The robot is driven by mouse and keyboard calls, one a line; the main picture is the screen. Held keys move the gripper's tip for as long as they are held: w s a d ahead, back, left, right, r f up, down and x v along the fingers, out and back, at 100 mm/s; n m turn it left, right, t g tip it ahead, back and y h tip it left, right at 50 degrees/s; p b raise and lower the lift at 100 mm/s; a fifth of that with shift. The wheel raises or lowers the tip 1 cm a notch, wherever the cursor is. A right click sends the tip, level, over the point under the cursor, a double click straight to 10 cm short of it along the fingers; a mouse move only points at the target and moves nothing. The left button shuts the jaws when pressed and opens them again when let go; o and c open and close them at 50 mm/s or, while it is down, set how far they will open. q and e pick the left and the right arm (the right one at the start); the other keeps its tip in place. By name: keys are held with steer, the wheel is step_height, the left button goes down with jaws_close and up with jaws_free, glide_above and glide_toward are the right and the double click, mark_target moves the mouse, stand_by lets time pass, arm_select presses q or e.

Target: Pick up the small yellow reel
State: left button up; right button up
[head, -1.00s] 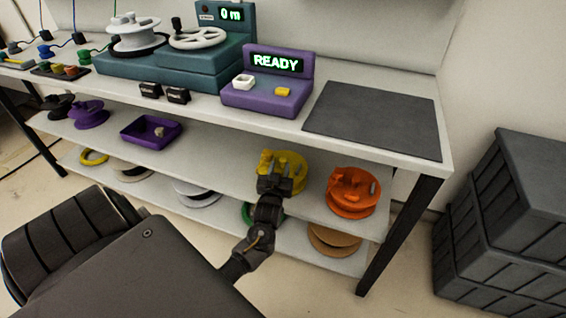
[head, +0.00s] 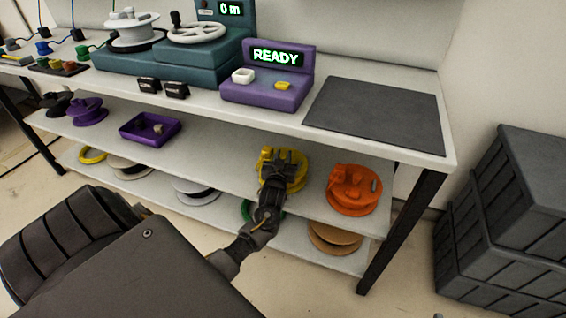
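The small yellow reel (head: 268,160) lies on the middle shelf, left of an orange reel. My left gripper (head: 287,157) is over the yellow reel and hides much of its middle and right side. Its fingers point away from me, toward the back of the shelf. I cannot tell whether the fingers touch the reel or are closed on part of it. My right gripper is not in the head view.
The orange reel (head: 353,191) sits close on the right. A purple tray (head: 131,132) and purple reel (head: 89,112) are farther left. The worktop (head: 300,130) overhangs the shelf. A table leg (head: 400,235) and dark crates (head: 500,220) stand at right.

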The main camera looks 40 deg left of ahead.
arm_select(q)
jaws_close()
stand_by(1.1)
steer(key=shift+r, duration=0.1)
